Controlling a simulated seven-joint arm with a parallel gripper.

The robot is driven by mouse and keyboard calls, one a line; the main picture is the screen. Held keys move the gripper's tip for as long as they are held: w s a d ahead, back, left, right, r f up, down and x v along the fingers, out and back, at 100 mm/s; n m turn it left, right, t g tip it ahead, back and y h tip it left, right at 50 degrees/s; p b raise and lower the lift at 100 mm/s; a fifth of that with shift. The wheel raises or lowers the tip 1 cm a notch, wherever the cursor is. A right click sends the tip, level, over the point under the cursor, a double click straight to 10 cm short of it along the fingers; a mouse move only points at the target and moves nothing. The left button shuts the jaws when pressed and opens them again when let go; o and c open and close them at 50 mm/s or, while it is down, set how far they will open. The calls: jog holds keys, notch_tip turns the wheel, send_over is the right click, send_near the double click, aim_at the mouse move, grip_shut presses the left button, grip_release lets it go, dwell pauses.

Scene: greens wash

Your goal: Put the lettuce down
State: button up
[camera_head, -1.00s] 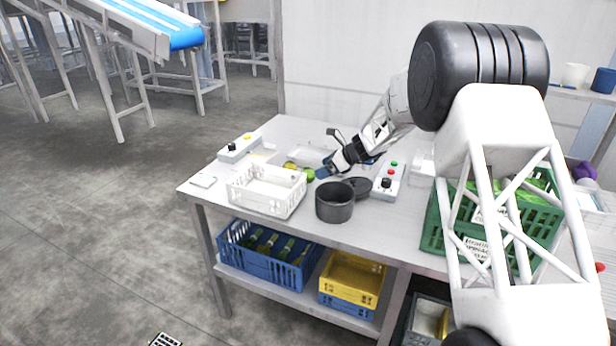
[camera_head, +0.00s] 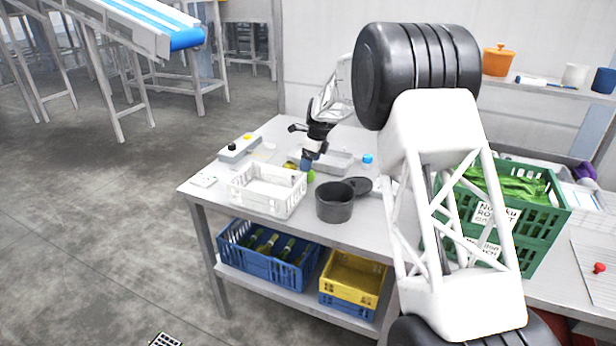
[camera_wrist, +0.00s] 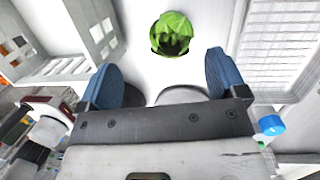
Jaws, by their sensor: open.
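The lettuce (camera_wrist: 172,33) is a round green head on the white table top. In the wrist view it lies beyond my fingertips, apart from them. In the head view only a small green part of the lettuce (camera_head: 311,177) shows, just below my gripper (camera_head: 307,165), by the white crate's right end. My gripper, also in the wrist view (camera_wrist: 161,62), has its two blue fingers spread wide with nothing between them.
A white crate (camera_head: 266,203) stands left of the lettuce, a black pot (camera_head: 335,208) in front right. A metal tray (camera_head: 338,160) and a blue-capped bottle (camera_head: 367,160) are behind. A green crate (camera_head: 541,235) of greens stands at right. Bare table is narrow around the lettuce.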

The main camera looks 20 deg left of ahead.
aim_at(308, 175)
jog(key=shift+w+a+r+m+t+h, duration=0.3)
jog(key=shift+w+a+r+t+h, duration=0.25)
jog(key=shift+h, duration=0.45)
jog(key=shift+s+r, duration=0.1)
jog(key=shift+f, duration=1.3)
jog(key=shift+s+a+f, duration=0.1)
jog(key=shift+s+f, duration=0.05)
jog(key=shift+f, duration=2.45)
jog(key=c, duration=1.1)
